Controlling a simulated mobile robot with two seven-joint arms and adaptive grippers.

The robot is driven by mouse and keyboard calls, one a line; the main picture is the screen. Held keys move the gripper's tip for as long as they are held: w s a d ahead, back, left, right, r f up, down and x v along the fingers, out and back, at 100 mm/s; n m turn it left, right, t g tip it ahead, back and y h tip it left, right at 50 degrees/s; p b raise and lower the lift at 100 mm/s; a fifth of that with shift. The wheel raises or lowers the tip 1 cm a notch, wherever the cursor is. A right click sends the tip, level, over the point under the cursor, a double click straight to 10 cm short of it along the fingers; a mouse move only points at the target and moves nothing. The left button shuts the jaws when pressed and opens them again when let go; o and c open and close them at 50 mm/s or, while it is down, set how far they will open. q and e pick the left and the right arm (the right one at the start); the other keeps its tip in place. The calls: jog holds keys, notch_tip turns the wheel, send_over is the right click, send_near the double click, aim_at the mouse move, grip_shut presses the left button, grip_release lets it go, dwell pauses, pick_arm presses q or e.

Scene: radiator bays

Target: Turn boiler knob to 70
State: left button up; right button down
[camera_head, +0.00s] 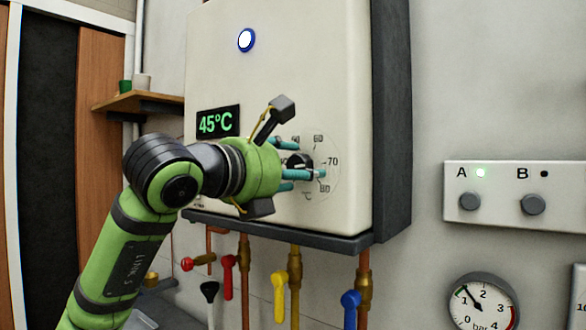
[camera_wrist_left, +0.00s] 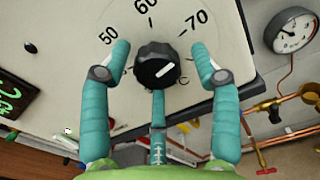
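The boiler (camera_head: 285,70) is a white wall box with a green display (camera_head: 218,121) reading 45°C. Its round black knob (camera_head: 299,160) is partly hidden by fingers in the head view. The dial shows 60, 70 and 80 there. In the left wrist view the knob (camera_wrist_left: 156,65) has a slanted white mark; I cannot tell which number it indicates. My left gripper (camera_head: 305,168) is at the dial. Its teal fingers (camera_wrist_left: 161,62) stand open on both sides of the knob with gaps, and a third finger is just below it. My right gripper is out of view.
Copper pipes with red, yellow (camera_head: 280,297) and blue (camera_head: 350,308) valve handles hang below the boiler. A panel (camera_head: 515,190) with buttons A and B, A's lamp green, and a pressure gauge (camera_head: 483,304) are on the right wall. A wooden shelf (camera_head: 140,102) is at left.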

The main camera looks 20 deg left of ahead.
pick_arm(q)
jog(key=shift+r, duration=0.1)
jog(key=v, duration=1.2)
